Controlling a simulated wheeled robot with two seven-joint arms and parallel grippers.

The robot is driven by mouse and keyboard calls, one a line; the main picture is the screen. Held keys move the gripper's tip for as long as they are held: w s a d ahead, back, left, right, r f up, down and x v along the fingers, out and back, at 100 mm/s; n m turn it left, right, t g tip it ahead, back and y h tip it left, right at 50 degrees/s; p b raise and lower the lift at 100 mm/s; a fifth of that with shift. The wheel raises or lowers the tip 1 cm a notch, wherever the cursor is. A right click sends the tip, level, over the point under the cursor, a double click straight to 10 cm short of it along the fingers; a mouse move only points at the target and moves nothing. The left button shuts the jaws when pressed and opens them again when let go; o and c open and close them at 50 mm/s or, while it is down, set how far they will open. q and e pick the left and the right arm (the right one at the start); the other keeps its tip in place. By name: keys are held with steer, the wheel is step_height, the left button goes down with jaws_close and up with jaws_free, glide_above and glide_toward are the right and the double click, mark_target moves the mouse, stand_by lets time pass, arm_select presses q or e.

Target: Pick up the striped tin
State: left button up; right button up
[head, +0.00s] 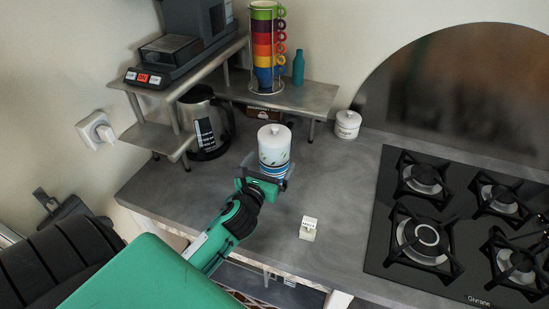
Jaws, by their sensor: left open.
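The striped tin (273,146) stands upright on the grey counter in the middle of the head view. It is white with a knobbed lid, a leafy pattern and blue stripes near its base. My left gripper (265,174) is at the tin's lower front, with its jaws open and a finger seen on the tin's right side. The far finger is partly hidden, and I cannot tell whether the jaws touch the tin. My right gripper is not in view.
A small white box (308,228) lies on the counter to the right of my left arm. A gas hob (428,235) fills the right side. A kettle (205,125) and metal shelf (300,97) with stacked cups (267,45) stand behind. A white jar (347,124) sits back right.

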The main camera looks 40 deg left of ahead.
arm_select(q)
steer(key=shift+w+a+r, duration=0.1)
steer(key=shift+w, duration=0.15)
steer(key=p+x, duration=0.1)
steer(key=x, duration=0.2)
steer(key=shift+w+a+p, duration=0.2)
steer(key=shift+p, duration=0.1)
steer(key=shift+w+a, duration=0.15)
steer(key=shift+w, duration=0.5)
steer(key=shift+c, duration=0.4)
steer(key=c, duration=1)
